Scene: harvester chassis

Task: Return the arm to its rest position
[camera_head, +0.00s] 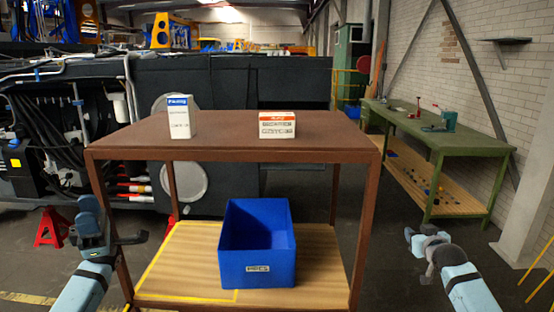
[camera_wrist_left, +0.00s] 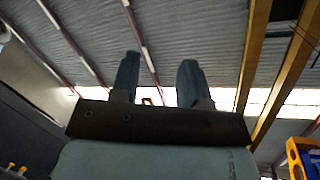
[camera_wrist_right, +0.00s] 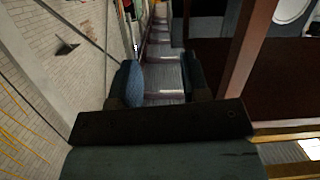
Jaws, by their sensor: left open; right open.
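My left gripper (camera_head: 90,216) is raised at the lower left in the head view, beside the brown table's left front leg. In the left wrist view its two fingers (camera_wrist_left: 157,82) stand apart with nothing between them, against the ceiling. My right gripper (camera_head: 426,240) is at the lower right in the head view, right of the table and over the floor. In the right wrist view its fingers (camera_wrist_right: 161,82) are apart and empty.
The brown table (camera_head: 230,146) bears a white-and-blue box (camera_head: 179,120) and a white-and-red box (camera_head: 277,126). A blue bin (camera_head: 257,262) stands on its lower shelf. A green workbench (camera_head: 460,145) stands at the right; floor between it and the table is clear.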

